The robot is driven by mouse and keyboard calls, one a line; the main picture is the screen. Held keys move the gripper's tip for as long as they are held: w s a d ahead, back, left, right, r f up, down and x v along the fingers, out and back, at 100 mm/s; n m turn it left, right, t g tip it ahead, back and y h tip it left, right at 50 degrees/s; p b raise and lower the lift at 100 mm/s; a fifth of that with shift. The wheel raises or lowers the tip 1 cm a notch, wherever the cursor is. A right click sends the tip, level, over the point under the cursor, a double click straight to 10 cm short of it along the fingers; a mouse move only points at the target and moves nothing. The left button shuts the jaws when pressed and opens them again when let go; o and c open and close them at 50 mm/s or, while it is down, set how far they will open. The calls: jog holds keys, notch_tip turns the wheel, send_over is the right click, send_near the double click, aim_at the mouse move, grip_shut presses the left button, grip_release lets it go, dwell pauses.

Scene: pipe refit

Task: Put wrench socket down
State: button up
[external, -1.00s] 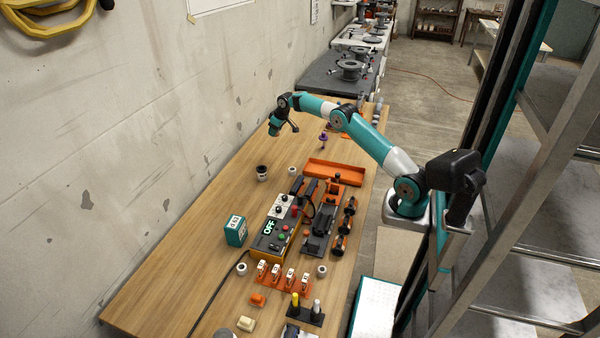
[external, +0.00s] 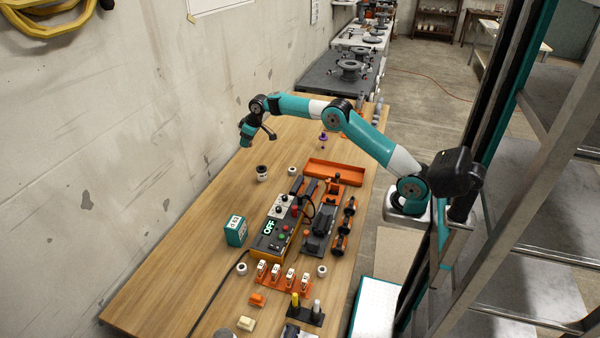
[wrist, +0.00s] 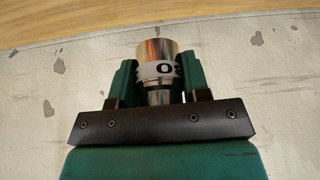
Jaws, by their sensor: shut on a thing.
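In the wrist view my gripper (wrist: 157,64) is shut on the wrench socket (wrist: 154,49). The socket is a shiny metal cylinder with a white band bearing dark characters and a narrower dark end towards the palm. The green fingers clasp its sides, and its wide end sticks out past them. In the external view my gripper (external: 246,142) hangs over the far left part of the wooden table (external: 185,225), near the wall. The socket is too small to make out there.
The table's left side is mostly bare.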

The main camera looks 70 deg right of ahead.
jog(key=n, duration=0.2)
send_over(240, 207)
jog(key=s+d, duration=0.1)
jog(key=shift+y, duration=0.3)
jog(key=f, duration=1.4)
jog(key=shift+s+a+f, duration=0.15)
jog(key=shift+a+f, duration=0.2)
jog(key=shift+a, duration=0.05)
jog(key=shift+f, duration=2.65)
jog(key=shift+f, duration=0.2)
jog(key=o, duration=1)
